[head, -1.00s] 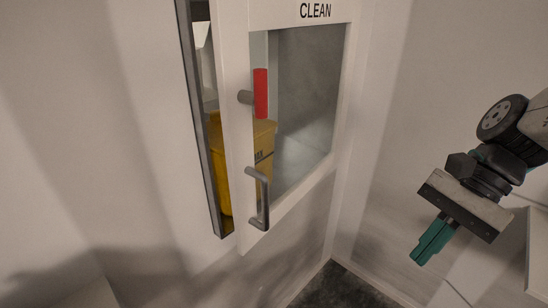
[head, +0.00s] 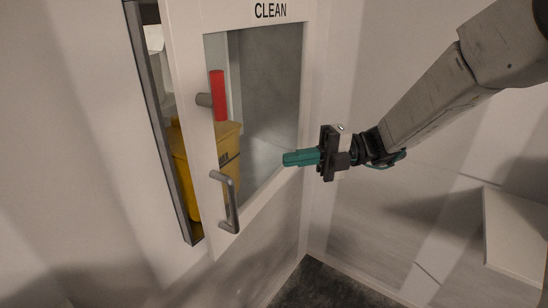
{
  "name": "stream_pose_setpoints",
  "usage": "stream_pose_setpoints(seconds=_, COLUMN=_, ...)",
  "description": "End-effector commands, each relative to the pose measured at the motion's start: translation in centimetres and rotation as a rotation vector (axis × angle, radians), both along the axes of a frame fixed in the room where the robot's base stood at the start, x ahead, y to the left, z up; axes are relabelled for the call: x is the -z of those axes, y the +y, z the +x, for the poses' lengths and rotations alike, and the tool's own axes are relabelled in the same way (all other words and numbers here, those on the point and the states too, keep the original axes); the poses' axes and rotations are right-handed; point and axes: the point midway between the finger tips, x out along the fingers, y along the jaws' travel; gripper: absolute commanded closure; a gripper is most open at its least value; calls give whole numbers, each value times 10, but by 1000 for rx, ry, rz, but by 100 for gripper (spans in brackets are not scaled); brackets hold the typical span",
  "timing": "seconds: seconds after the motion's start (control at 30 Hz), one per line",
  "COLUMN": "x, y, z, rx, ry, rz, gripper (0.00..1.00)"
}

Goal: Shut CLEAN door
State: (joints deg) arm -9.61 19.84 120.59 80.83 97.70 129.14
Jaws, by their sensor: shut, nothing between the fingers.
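The CLEAN door (head: 187,130) is a white framed door with a glass window and the word CLEAN at its top. It stands partly open, with a gap at its left edge beside the dark door frame (head: 160,130). A red-gripped lever (head: 218,95) sits on its upper left side. A grey D-shaped pull handle (head: 231,203) sits below the lever. My gripper (head: 286,159) has teal fingers, shut and empty. It points left toward the door, in front of the lower right part of the window in the picture. I cannot tell whether it touches the door.
A yellow bin (head: 183,170) with a black-marked label stands behind the door, seen through the gap and the glass. A pale ledge (head: 515,232) juts out at the right. Dark floor (head: 325,285) shows below. White walls flank the door.

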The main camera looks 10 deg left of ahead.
Motion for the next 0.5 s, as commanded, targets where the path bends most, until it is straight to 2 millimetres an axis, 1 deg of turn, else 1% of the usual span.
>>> stream_pose_setpoints(seconds=0.4, x=0, y=80, z=-34, rx=-5, ry=-4, rz=-2, gripper=100)
stream_pose_setpoints(seconds=0.43, x=0, y=85, z=-34, rx=-4, ry=-4, rz=-1, gripper=100)
stream_pose_setpoints(seconds=0.5, x=0, y=96, z=-27, rx=-3, ry=-4, rz=-1, gripper=100)
